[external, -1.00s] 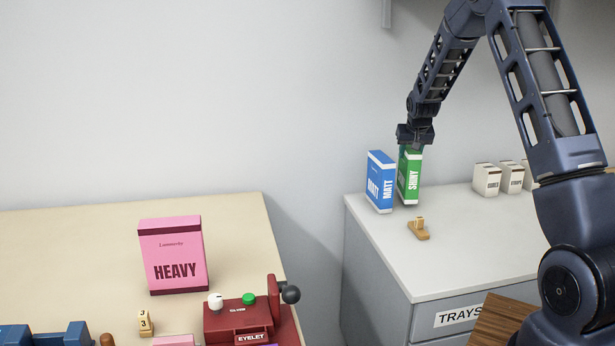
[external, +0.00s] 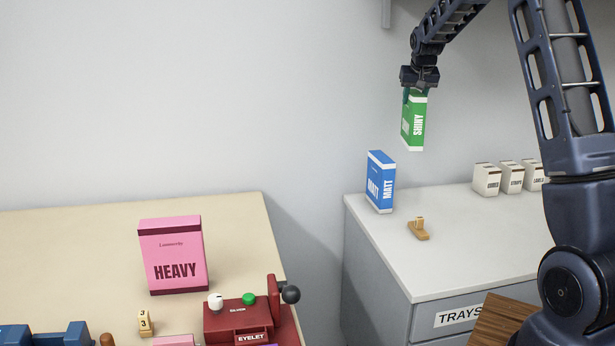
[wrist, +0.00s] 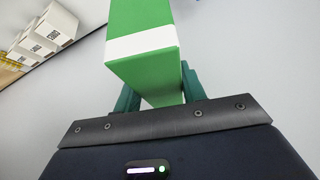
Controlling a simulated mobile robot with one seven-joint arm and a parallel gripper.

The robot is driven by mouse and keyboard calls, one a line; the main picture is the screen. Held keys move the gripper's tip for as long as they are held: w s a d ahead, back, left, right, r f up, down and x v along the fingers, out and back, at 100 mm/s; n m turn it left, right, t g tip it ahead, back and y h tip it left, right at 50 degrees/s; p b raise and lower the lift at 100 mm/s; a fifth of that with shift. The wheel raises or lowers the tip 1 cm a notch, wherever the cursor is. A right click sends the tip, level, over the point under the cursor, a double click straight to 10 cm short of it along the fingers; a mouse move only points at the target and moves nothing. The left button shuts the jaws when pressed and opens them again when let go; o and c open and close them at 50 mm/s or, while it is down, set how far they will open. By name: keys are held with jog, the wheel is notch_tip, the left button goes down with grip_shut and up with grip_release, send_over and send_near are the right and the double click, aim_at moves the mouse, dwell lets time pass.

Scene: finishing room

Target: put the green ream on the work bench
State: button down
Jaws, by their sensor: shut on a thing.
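The green ream (external: 414,122), a box marked SHINY, hangs upright in the air above the grey cabinet top. My gripper (external: 415,92) is shut on its upper end. In the wrist view the green ream (wrist: 143,55) with its white band sits between the two teal fingers of my gripper (wrist: 160,92). The cream-topped work bench (external: 60,235) is at the left in the external view. A pink box marked HEAVY (external: 172,260) stands on it.
A blue box marked MATT (external: 380,182) and a small wooden object (external: 418,230) are on the grey cabinet (external: 450,260). Small white boxes (external: 487,180) stand at its back. A red eyelet machine (external: 240,318) occupies the bench's front right; the bench's back left is clear.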

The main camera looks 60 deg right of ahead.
jog(key=shift+r, duration=0.25)
jog(key=shift+w, duration=0.1)
jog(key=w+a+f+n+t+y, duration=0.15)
jog(key=w+a+n, duration=0.35)
jog(key=w+a, duration=0.7)
jog(key=w+a+r+n+t+y, duration=0.1)
jog(key=w+a+n+y, duration=0.3)
jog(key=w+a, duration=0.8)
jog(key=w+a+r+n+g+y, duration=0.15)
jog(key=a+n, duration=0.25)
jog(key=a, duration=0.7)
jog(key=w+a+r+n+y, duration=0.1)
jog(key=w+a+n, duration=0.2)
jog(key=a, duration=0.9)
jog(key=w+a+r+n+y, duration=0.15)
jog(key=a+n, duration=0.25)
jog(key=a, duration=0.7)
notch_tip(320, 180, down, 20)
jog(key=shift+w+r, duration=0.15)
jog(key=shift+w, duration=0.3)
